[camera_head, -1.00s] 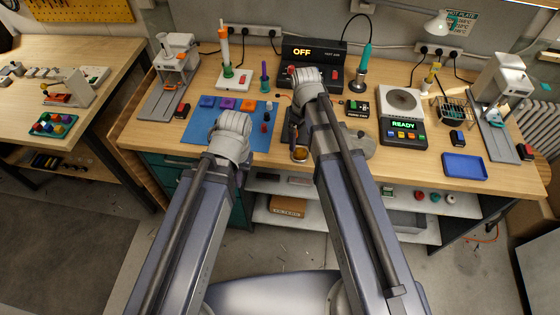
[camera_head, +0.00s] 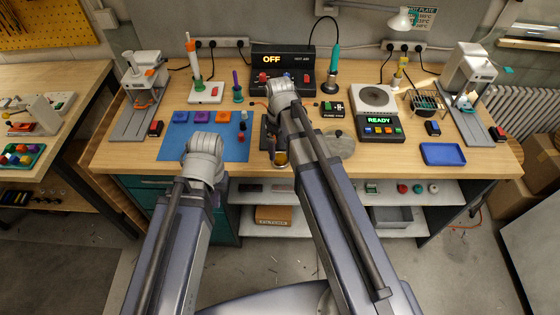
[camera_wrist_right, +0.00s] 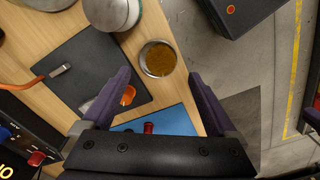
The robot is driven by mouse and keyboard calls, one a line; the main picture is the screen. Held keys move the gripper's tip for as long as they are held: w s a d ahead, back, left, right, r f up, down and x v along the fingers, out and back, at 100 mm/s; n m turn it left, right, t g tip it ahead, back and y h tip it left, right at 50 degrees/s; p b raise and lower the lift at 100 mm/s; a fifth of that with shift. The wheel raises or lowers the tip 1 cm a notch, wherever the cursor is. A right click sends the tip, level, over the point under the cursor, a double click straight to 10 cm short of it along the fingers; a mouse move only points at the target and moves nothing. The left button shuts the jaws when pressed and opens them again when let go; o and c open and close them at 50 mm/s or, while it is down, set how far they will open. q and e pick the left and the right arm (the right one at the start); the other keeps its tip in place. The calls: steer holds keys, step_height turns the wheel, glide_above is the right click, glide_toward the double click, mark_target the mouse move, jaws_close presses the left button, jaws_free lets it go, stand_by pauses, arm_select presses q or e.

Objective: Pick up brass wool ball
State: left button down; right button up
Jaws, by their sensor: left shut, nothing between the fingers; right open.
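The brass wool ball (camera_wrist_right: 158,60) shows as a brown-gold mass inside a small round metal tin in the right wrist view. The tin (camera_head: 281,158) stands near the bench's front edge in the head view, partly hidden by my right arm. My right gripper (camera_wrist_right: 157,80) is open, its two dark fingers on either side below the tin in the wrist picture, with nothing between them gripped. In the head view my right wrist (camera_head: 282,95) hides its fingers. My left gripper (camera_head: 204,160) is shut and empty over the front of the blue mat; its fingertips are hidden.
A black pad (camera_wrist_right: 95,72) lies beside the tin, with a round metal object (camera_wrist_right: 112,12) next to it. The blue mat (camera_head: 235,152) holds coloured blocks.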

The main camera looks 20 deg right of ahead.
mark_target(280, 156)
step_height(280, 156, down, 5)
steer(key=b, duration=0.4)
steer(key=shift+s, duration=0.1)
steer(key=shift+r, duration=0.15)
steer(key=c, duration=1.4)
step_height(280, 156, up, 10)
steer(key=p, duration=1)
